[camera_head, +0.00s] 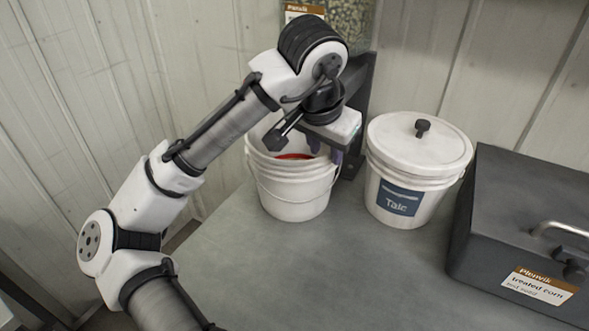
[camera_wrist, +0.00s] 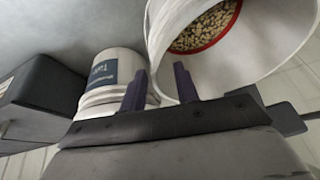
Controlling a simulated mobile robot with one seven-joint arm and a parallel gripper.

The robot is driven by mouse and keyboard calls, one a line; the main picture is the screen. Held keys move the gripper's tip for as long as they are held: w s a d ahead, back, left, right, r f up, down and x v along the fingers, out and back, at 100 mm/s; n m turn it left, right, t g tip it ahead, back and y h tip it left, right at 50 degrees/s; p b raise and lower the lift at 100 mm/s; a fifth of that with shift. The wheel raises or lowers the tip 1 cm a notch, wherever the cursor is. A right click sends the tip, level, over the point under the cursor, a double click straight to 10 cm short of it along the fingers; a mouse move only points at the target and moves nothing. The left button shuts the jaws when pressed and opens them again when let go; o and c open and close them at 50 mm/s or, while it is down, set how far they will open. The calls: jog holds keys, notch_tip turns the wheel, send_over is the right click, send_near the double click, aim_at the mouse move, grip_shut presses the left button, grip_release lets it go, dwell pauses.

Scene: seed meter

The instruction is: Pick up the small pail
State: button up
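An open white pail (camera_head: 293,190) with a thin wire handle stands upright on the grey bench, under my gripper. In the wrist view the open pail (camera_wrist: 270,50) shows a red ring around pale seeds inside. A lidded white pail (camera_head: 404,200) labelled "Talc" stands to its right and also shows in the wrist view (camera_wrist: 110,68). My gripper (camera_head: 325,150) is at the open pail's right rim. In the wrist view my gripper (camera_wrist: 160,70) has its two dark fingers apart. The pail's near wall appears between them; contact cannot be told. My wrist hides part of the rim.
A dark box (camera_head: 530,220) with a metal handle and a "treated corn" label stands at the right. A clear seed hopper (camera_head: 343,20) on a dark post stands behind the open pail. The bench (camera_head: 330,275) is clear in front, and a panelled wall closes the back.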

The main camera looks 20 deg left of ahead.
aim_at(330, 172)
jog(key=x, duration=0.5)
jog(key=shift+w+d+r+p, duration=0.1)
jog(key=shift+d+p, duration=0.25)
jog(key=shift+p, duration=0.05)
grip_shut()
jog(key=shift+r, duration=0.1)
dwell(0.8)
